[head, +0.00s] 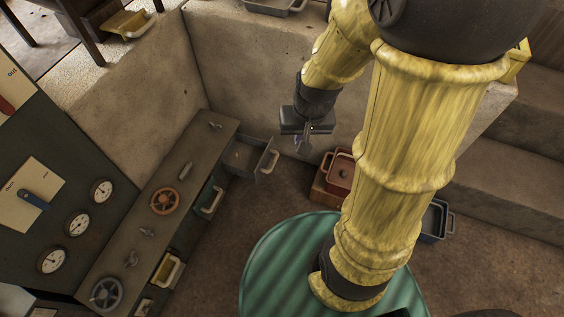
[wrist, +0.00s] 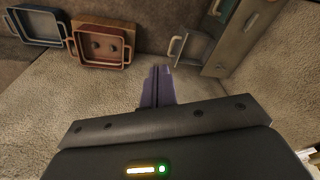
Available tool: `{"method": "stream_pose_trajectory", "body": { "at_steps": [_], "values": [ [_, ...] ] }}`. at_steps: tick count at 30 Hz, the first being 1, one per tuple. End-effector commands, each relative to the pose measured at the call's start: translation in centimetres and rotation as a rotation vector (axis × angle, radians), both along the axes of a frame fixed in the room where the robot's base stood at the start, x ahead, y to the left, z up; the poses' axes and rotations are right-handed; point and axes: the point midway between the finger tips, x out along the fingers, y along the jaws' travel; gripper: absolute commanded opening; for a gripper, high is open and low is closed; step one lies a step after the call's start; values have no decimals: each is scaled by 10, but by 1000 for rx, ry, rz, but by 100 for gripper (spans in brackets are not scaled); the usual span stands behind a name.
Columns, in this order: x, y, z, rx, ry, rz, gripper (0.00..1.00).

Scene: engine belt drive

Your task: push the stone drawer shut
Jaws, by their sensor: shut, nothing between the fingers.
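The stone-grey drawer (head: 246,157) stands pulled out at the far end of the dark bench cabinet in the head view, with its pale handle (head: 270,157) facing right. In the wrist view the drawer (wrist: 190,50) is at the upper right, with its handle (wrist: 175,46) on the left. My gripper (head: 303,144) hangs to the right of the handle and looks apart from it. In the wrist view my gripper's fingers (wrist: 158,86) are shut together and empty, below and left of the drawer.
A teal drawer front (head: 210,199) and a yellow drawer (head: 167,271) sit nearer along the cabinet (head: 190,165). A red-brown bin (head: 341,172) and a blue bin (head: 434,221) stand on the floor to the right. A stone wall (head: 250,70) rises behind.

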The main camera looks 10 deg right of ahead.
Motion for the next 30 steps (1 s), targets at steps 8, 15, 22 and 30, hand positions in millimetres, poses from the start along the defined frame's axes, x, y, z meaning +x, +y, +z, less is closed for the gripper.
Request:
{"method": "stream_pose_trajectory", "body": {
  "at_steps": [8, 15, 22, 30],
  "values": [
    [45, -11, -82, 215, 142, -431, 0],
    [81, -27, -157, 414, 247, -833, 0],
    [109, -48, -235, 613, 340, -1243, 0],
    [130, -78, -322, 832, 435, -1709, 0]
  ]
}}
